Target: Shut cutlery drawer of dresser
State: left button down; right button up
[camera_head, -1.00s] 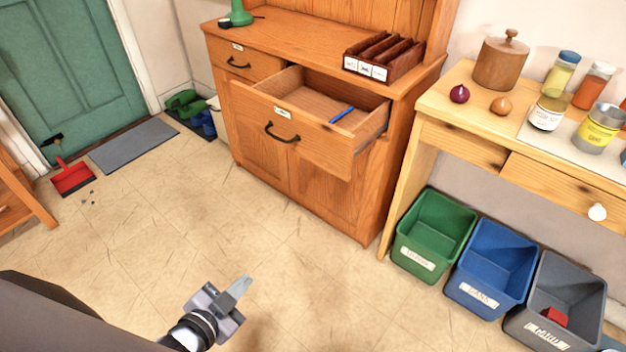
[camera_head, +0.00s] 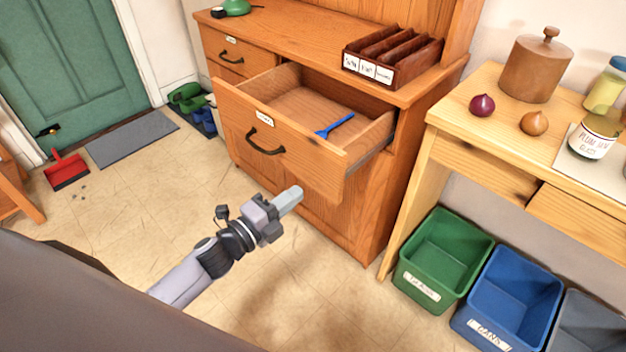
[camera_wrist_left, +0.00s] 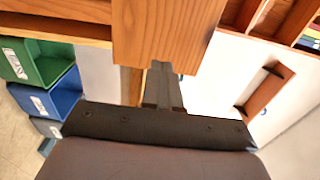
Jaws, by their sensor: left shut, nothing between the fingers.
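The wooden dresser (camera_head: 225,165) stands at the back centre. Its labelled drawer (camera_head: 238,122) with a dark handle (camera_head: 264,143) is pulled well out, with a blue utensil (camera_head: 335,125) lying inside. A second drawer (camera_head: 222,50) at the left is shut. My left gripper (camera_head: 290,197) is shut and empty, in front of and below the open drawer's front in the head view. In the left wrist view my shut fingers (camera_wrist_left: 162,75) overlap a wooden panel (camera_wrist_left: 165,30); I cannot tell whether they touch it. My right gripper is not in view.
A side table (camera_head: 480,140) with onions (camera_head: 482,105) and jars stands at the right. Green (camera_head: 440,260), blue (camera_head: 508,300) and grey bins stand on the floor below it. A red dustpan (camera_head: 66,170) lies at the left. Floor in front of the dresser is clear.

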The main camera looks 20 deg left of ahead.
aim_at(323, 174)
pick_arm(q)
jog(key=x, duration=0.6)
jog(key=shift+w+d, duration=0.15)
jog(key=shift+w, duration=0.2)
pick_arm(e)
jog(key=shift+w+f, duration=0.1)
pick_arm(q)
jog(key=shift+w, duration=0.1)
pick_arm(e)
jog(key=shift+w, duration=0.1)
